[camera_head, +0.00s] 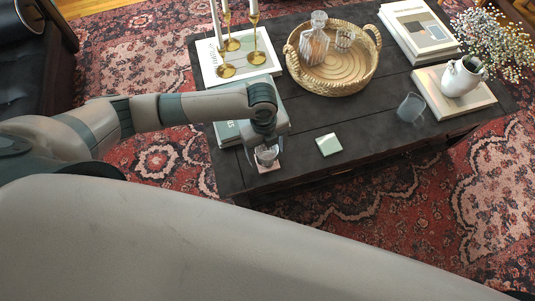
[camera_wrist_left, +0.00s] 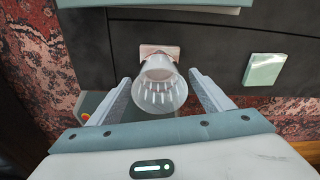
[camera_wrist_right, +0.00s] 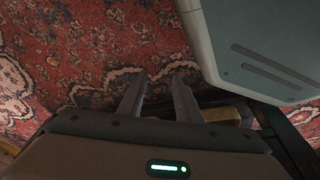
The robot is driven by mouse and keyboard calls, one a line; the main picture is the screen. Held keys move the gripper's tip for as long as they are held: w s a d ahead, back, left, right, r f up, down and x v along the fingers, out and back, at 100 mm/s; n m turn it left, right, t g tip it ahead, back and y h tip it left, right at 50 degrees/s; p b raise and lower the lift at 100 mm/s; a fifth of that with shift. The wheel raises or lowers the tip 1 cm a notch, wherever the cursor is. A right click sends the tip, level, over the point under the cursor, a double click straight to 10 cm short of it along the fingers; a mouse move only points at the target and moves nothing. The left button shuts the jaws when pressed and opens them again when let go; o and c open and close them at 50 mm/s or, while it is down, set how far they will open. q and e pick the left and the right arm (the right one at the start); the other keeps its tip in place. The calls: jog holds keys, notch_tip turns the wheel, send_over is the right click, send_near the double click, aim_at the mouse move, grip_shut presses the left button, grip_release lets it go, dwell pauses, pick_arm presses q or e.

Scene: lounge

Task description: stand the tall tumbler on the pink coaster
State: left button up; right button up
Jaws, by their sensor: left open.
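A clear ribbed glass tumbler (camera_wrist_left: 160,92) stands on the pink coaster (camera_wrist_left: 160,50), near the front left edge of the dark table. In the head view the tumbler (camera_head: 266,156) is partly hidden by my left gripper (camera_head: 267,148), and the coaster (camera_head: 268,168) shows below it. My left gripper (camera_wrist_left: 160,78) is open, one finger on each side of the tumbler, with small gaps visible. A second, plain glass (camera_head: 410,107) is on the table at the right. I cannot tell which glass is taller. My right gripper (camera_wrist_right: 160,76) is open and empty above the rug.
A pale green coaster (camera_head: 328,145) lies right of the pink one. A wicker tray (camera_head: 333,84) holds a decanter and a glass. Brass candlesticks (camera_head: 254,57) stand on a book behind my left arm. Books and a white vase (camera_head: 462,77) are at the right.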

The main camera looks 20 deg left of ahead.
aim_at(266, 157)
pick_arm(q)
notch_tip(266, 157, up, 9)
jog(key=shift+w+a+r, duration=0.2)
jog(key=shift+w+a, duration=0.2)
jog(key=shift+w, duration=0.05)
pick_arm(e)
jog(key=shift+s+d+f, duration=0.15)
jog(key=shift+s+f, duration=0.25)
jog(key=shift+f, duration=0.4)
